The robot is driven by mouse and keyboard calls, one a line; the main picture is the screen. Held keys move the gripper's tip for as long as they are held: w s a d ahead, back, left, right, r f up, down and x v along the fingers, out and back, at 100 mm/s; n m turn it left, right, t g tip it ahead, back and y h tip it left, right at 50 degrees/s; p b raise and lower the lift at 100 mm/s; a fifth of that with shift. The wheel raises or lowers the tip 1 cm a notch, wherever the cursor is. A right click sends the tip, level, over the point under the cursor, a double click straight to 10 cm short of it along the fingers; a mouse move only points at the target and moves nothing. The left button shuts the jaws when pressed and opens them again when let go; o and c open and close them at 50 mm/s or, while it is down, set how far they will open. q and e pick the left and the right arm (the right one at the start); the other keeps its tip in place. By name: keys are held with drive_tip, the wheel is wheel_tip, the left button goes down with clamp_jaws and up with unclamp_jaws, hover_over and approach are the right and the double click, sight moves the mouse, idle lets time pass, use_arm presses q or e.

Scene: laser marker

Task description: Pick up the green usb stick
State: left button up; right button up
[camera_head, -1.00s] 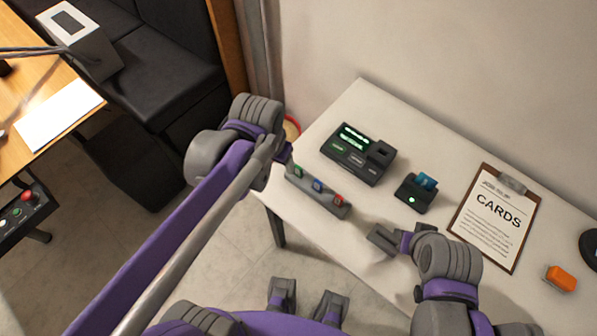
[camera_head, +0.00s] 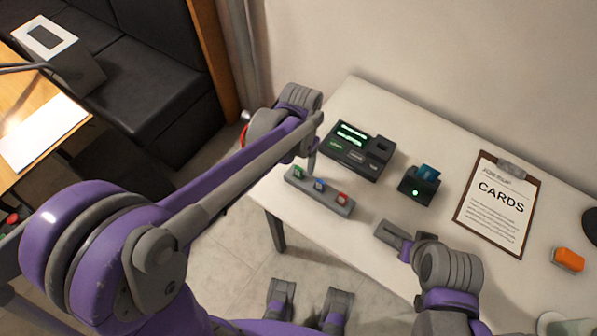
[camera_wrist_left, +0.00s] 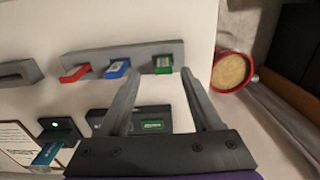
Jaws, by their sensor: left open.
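The green usb stick (camera_head: 299,172) stands in the left end of a grey holder (camera_head: 325,199), beside a blue stick (camera_head: 319,184) and a red stick (camera_head: 342,198). In the left wrist view the green usb stick (camera_wrist_left: 163,65) shows between the tips of my open left gripper (camera_wrist_left: 162,74). Nothing is held, and I cannot tell the height gap. In the head view my left gripper (camera_head: 312,157) is just above and right of the green stick, partly hidden by its arm. My right gripper (camera_head: 392,235) is over the table, right of the holder; its opening is unclear.
A black device with green displays (camera_head: 357,149) stands behind the holder, close to my left gripper. A small black reader with a blue card (camera_head: 418,186) is to its right. A clipboard (camera_head: 497,204) and an orange object (camera_head: 568,259) lie farther right. A red-rimmed round container (camera_wrist_left: 232,71) is beside the table.

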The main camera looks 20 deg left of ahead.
sight(298, 168)
use_arm(q)
drive_tip(key=f, duration=0.4)
drive_tip(key=shift+a, duration=0.25)
clamp_jaws()
